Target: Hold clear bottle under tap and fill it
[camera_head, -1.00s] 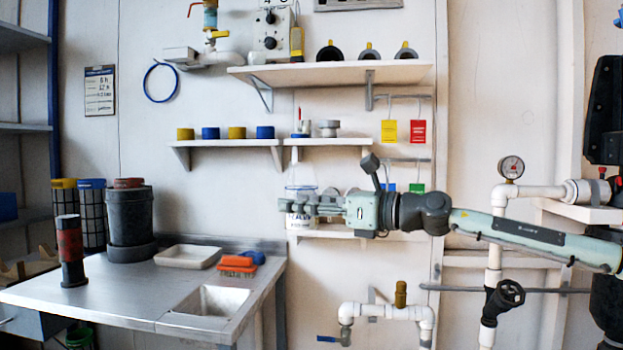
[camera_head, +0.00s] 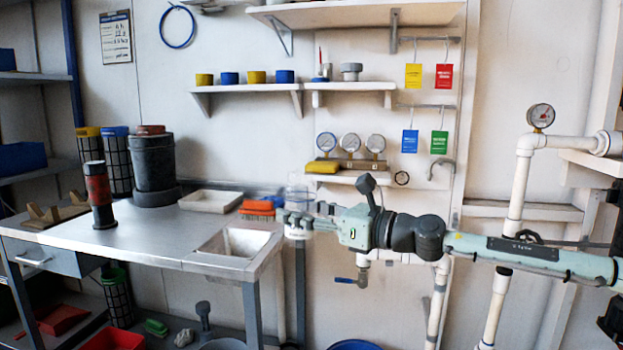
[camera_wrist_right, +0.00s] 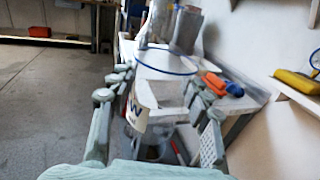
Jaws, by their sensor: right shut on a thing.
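The clear bottle (camera_head: 297,233), see-through with a white label, is upright in my right gripper (camera_head: 300,218), in front of the sink's right edge. In the right wrist view the label (camera_wrist_right: 138,112) and a blue ring show between the fingers, which are shut on the bottle. Its contents cannot be made out. The tap (camera_head: 345,280), with a blue lever on white piping, is on the wall below and right of the bottle; my right arm hides part of the piping. The bottle is apart from the tap in the picture. My left gripper is not in view.
The steel bench with a sink (camera_head: 237,243) carries a black canister (camera_head: 153,170), a red-black cylinder (camera_head: 99,195) and a white tray (camera_head: 210,201). A gauge shelf (camera_head: 350,178) is above my gripper. A white pipe with a gauge (camera_head: 541,116) stands at right.

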